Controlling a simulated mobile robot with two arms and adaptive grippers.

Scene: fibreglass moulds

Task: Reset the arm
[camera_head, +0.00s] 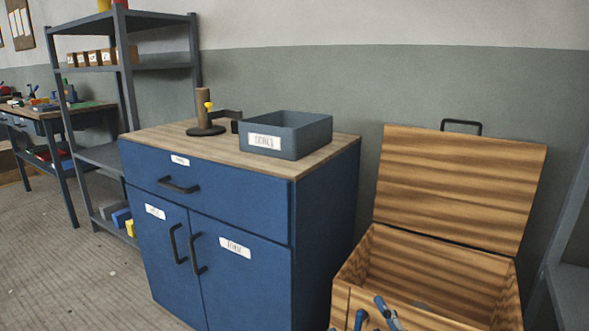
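Neither of my arms nor either gripper shows in the head view. The task names an arm but no other object. A blue cabinet (235,205) with a wooden top stands in the middle, its drawer and two doors shut. A grey open bin (310,137) with a white label sits on the top. Beside it, to the left, is a dark round-based stand with an upright brown post (203,108) and a yellow piece on the post.
A wooden chest (357,257) stands at the right with its lid (458,185) raised. Blue-handled items (388,314) show at its front, cut off below. A grey shelf rack (125,70) and a workbench (62,112) stand left. Floor at lower left is clear.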

